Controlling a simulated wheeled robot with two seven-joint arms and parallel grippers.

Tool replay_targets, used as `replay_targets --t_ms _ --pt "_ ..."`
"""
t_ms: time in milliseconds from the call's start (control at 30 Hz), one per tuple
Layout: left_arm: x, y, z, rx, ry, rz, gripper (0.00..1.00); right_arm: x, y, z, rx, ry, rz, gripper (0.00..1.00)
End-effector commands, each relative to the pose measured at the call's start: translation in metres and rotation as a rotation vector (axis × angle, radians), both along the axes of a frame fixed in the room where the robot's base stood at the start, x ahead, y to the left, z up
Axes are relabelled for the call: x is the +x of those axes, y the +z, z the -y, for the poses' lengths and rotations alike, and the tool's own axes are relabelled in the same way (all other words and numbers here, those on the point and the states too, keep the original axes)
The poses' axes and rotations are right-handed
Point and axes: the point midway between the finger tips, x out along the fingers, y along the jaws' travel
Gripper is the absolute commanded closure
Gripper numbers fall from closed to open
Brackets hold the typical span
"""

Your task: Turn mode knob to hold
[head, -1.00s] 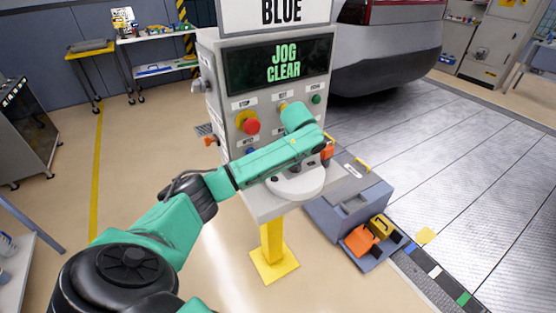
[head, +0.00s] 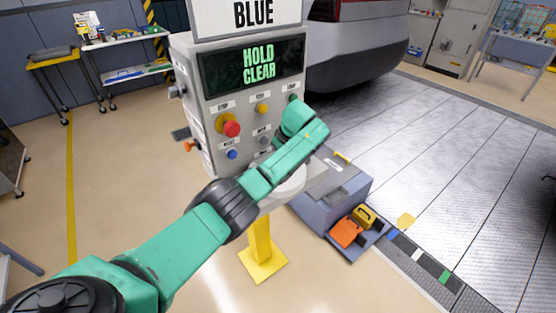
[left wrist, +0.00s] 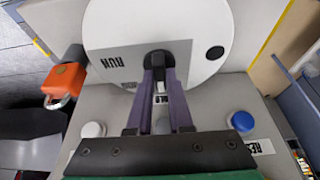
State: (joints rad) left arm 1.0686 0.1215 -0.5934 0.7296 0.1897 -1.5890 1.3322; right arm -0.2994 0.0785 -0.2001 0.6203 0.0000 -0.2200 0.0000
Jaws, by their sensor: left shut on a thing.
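The grey control console (head: 205,85) stands upright, and its screen (head: 258,64) reads HOLD CLEAR in green. The black mode knob (left wrist: 158,58) sits in the middle of a round white dial (left wrist: 112,28) in the left wrist view. The dial also shows partly in the head view (head: 291,184), below my arm. One dial label reads RUN; another is partly covered by the knob and fingers. My left gripper (left wrist: 161,72) is shut on the knob, one finger on each side. In the head view my arm hides the knob and fingers. My right gripper is out of view.
The panel carries a red stop button (head: 231,129), a blue button (head: 232,155) and a yellow button (head: 262,108). An orange padlock (left wrist: 62,84) hangs beside the dial. A grey box (head: 325,203) stands right of the yellow post (head: 262,245). A vehicle is behind.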

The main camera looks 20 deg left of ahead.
Motion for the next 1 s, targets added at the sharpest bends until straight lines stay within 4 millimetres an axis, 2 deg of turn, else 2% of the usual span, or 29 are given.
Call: replay_targets --t_ms 500,533,600,900,1000 --pt "0.0009 0.002 -0.0009 0.003 0.024 0.005 1.0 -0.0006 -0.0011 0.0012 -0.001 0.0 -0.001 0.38" --pt "0.0009 0.002 -0.0009 0.003 0.024 0.005 0.74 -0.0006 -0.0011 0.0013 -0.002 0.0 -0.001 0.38" --pt "0.0009 0.0018 -0.0008 0.002 0.023 0.004 0.51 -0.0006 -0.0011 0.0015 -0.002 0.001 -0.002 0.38" --pt "0.0004 0.0013 0.0001 0.001 0.021 0.002 0.51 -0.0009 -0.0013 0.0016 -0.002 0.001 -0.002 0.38" --pt "-0.0003 0.008 0.0035 0.0 0.019 0.003 0.51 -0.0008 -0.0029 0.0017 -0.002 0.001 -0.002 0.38"
